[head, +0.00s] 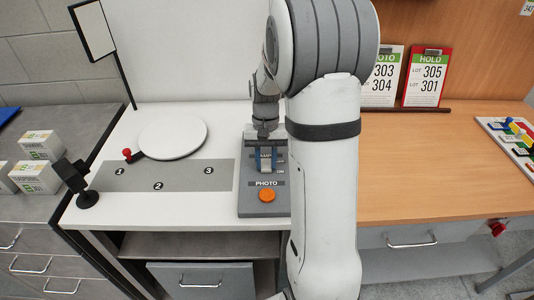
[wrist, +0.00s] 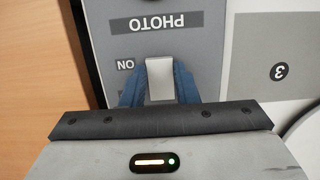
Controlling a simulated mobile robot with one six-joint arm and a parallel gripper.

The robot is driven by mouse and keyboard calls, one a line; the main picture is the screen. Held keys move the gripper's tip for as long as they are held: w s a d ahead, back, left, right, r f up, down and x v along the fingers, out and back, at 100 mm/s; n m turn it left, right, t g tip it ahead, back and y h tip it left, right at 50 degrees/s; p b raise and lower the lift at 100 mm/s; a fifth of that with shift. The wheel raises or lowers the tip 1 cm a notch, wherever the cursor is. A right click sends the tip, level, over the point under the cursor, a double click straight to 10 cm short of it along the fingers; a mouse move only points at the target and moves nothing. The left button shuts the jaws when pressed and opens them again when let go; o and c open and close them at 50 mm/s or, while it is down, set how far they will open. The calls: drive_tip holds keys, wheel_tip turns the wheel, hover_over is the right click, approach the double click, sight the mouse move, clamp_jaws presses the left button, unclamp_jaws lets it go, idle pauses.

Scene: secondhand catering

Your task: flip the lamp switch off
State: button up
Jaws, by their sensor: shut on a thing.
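The grey control box (head: 247,203) stands on the white table, with a PHOTO label and an orange button (head: 267,196) near its front. The lamp switch (wrist: 160,78) is a pale lever on this box, beside the word ON in the wrist view. My gripper (head: 266,161) is over the box behind the PHOTO label. In the wrist view its blue fingers (wrist: 160,88) are shut on the lever, one on each side. The lever's far part and the label behind it are hidden by my gripper. A white rectangular panel on a black pole (head: 94,30) stands at the back left.
A round white turntable (head: 172,137) with a red knob (head: 127,153) lies left of the box, behind a grey numbered mat (head: 190,176). A small black stand (head: 76,182) is at the left edge. Sign cards (head: 427,77) stand on the wooden table at right.

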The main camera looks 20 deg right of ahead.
sight(266, 161)
drive_tip(key=shift+w+g, duration=0.1)
drive_tip(key=shift+g, duration=0.2)
drive_tip(key=o, duration=1)
drive_tip(key=v, duration=0.7)
drive_tip(key=shift+d+r, duration=0.15)
drive_tip(key=shift+r, duration=0.25)
drive_tip(key=shift+w, duration=0.1)
drive_tip(key=s+a+r+n+t, duration=0.1)
drive_tip(key=s+a+n+t, duration=0.1)
drive_tip(key=s+a, duration=0.3)
drive_tip(key=s+a+r+n+t, duration=0.2)
drive_tip(key=s+a, duration=0.3)
drive_tip(key=s, duration=0.8)
drive_tip(key=shift+s+r+n+t+h, duration=0.3)
drive_tip(key=shift+s+t+h, duration=0.1)
drive_tip(key=shift+t, duration=0.4)
